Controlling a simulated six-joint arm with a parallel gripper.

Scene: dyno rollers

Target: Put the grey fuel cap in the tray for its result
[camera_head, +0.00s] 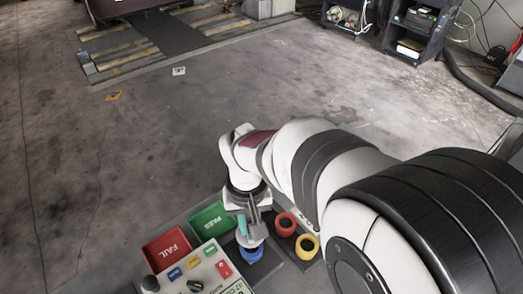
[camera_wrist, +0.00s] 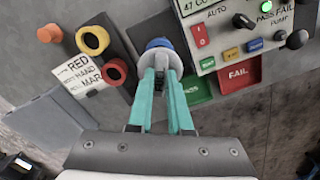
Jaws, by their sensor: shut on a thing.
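My gripper (camera_head: 246,236) points down over the bench in the head view. In the wrist view its teal fingers (camera_wrist: 161,75) are shut on a pale grey piece, which I take to be the grey fuel cap (camera_wrist: 161,56). The fingers cover much of it. A blue ring (camera_head: 250,255) is right at the fingertips, also in the wrist view (camera_wrist: 159,43); I cannot tell whether the cap is seated in it. The green PASS tray (camera_head: 221,223) and red FAIL tray (camera_head: 155,257) lie left of my gripper in the head view and look empty.
Red (camera_head: 286,224) and yellow (camera_head: 307,246) round pieces stand right of my gripper. Open floor lies beyond the bench.

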